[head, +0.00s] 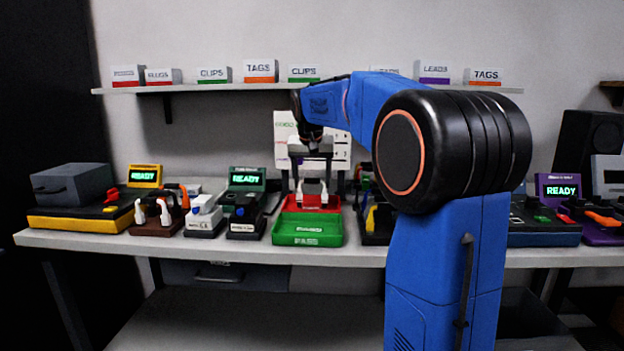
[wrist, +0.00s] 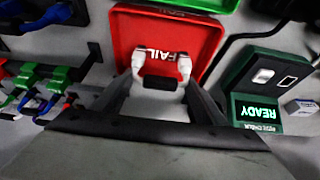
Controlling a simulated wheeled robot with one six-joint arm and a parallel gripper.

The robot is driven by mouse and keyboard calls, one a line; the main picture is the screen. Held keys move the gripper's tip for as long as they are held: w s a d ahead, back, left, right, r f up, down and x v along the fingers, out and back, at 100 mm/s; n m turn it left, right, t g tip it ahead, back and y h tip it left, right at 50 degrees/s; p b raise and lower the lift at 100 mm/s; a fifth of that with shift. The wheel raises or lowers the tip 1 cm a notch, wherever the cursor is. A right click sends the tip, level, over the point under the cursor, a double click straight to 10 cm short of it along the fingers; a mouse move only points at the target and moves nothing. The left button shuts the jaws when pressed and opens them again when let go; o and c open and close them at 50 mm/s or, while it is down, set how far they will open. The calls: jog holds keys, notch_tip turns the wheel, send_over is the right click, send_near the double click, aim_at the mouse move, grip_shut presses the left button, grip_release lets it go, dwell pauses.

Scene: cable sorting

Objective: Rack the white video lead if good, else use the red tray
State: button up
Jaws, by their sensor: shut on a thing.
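My gripper (head: 312,165) hangs over the red tray (head: 313,198) at mid-bench and points down. In the wrist view, my gripper (wrist: 162,88) is shut on the white video lead, whose two white ends (wrist: 184,65) stick out past the fingers with a dark part between them. The white lead also shows below the gripper in the head view (head: 323,188). In the wrist view it appears over the red tray (wrist: 205,35), marked FAIL; I cannot tell whether it touches the tray. A tester (head: 247,179) with a green case reads READY, also in the wrist view (wrist: 258,110).
The green tray (head: 307,230) stands in front of the red one. Left are a brown holder (head: 158,217) with plugs and a yellow tester (head: 144,175). A dark holder (head: 375,228) with coloured plugs stands close right. A purple tester (head: 558,188) is far right.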

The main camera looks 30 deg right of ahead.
jog(key=shift+f, duration=0.45)
dwell(1.3)
jog(key=o, duration=1.6)
jog(key=shift+c, duration=0.2)
jog(key=shift+r, duration=4)
